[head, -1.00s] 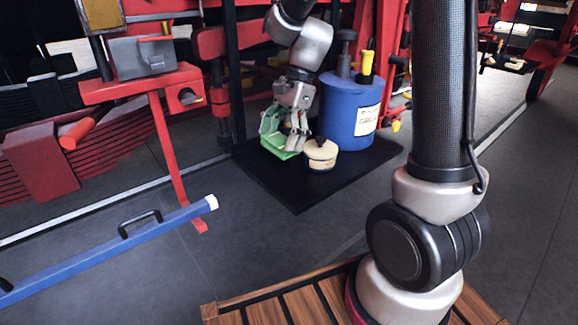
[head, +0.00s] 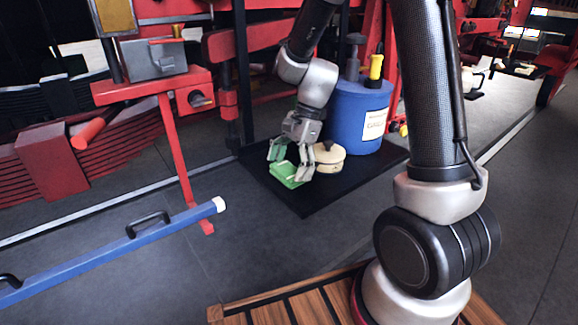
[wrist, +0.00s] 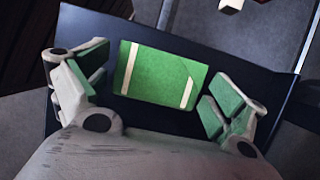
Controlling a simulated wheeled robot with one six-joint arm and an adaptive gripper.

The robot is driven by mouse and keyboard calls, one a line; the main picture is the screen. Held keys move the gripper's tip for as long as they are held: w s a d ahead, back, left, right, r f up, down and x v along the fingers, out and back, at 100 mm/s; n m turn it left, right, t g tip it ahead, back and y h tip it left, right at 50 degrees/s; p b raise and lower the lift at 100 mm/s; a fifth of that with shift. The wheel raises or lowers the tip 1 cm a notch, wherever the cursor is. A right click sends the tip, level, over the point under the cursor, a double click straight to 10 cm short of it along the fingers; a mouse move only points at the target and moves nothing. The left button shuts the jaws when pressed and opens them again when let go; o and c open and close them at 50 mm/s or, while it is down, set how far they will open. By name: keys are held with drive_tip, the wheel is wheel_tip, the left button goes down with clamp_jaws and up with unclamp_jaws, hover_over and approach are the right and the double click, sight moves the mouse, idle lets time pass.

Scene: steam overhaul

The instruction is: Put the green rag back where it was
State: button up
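The green rag (head: 287,174) is a folded green block with pale stripes. It lies on the black mat (head: 309,205) in the head view, left of the cream round tin. In the wrist view the rag (wrist: 158,75) lies between and just beyond the fingers, with dark mat around it. My gripper (head: 292,165) is wide open just above the rag, fingers pointing down. In the wrist view my gripper (wrist: 155,90) shows a finger on each side, apart from the rag. Nothing is held.
The cream tin (head: 329,163) with a dark knob stands close to the right finger. A blue drum (head: 346,115) stands behind. A red stand (head: 176,150) and a blue bar (head: 110,252) with handles are at left.

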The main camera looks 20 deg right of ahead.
idle(0.3)
drive_tip(key=v, duration=1.2)
drive_tip(key=s+d+r+n+t+h, duration=0.2)
drive_tip(key=s+d+n, duration=0.3)
drive_tip(key=s, duration=0.5)
drive_tip(key=s+d+r+n+t+h, duration=0.2)
drive_tip(key=s+d+r+n, duration=0.3)
drive_tip(key=s+n, duration=0.4)
drive_tip(key=shift+s+t, duration=0.75)
drive_tip(key=shift+t, duration=0.15)
drive_tip(key=shift+r, duration=0.1)
